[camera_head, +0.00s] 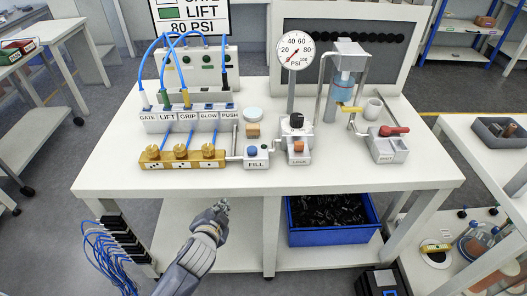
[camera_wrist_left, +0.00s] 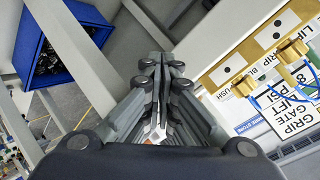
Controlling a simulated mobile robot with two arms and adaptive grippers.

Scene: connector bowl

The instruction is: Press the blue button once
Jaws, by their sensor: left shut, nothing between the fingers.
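The blue button (camera_head: 252,150) sits on top of a small white box labelled FILL (camera_head: 256,161), near the front edge of the white table. My left gripper (camera_head: 222,206) is shut and empty, in front of the table's front edge, below and to the left of the FILL box in the head view. In the left wrist view my left gripper (camera_wrist_left: 160,72) shows with its fingers together, and the blue button cannot be made out there. My right gripper is not in view.
Left of the FILL box is a brass block (camera_head: 182,157) with knobs; it shows in the wrist view (camera_wrist_left: 245,65). A LOCK box (camera_head: 299,156) with an orange button stands to the right, beneath a pressure gauge (camera_head: 296,50). A blue bin (camera_head: 332,235) sits under the table (camera_head: 360,178).

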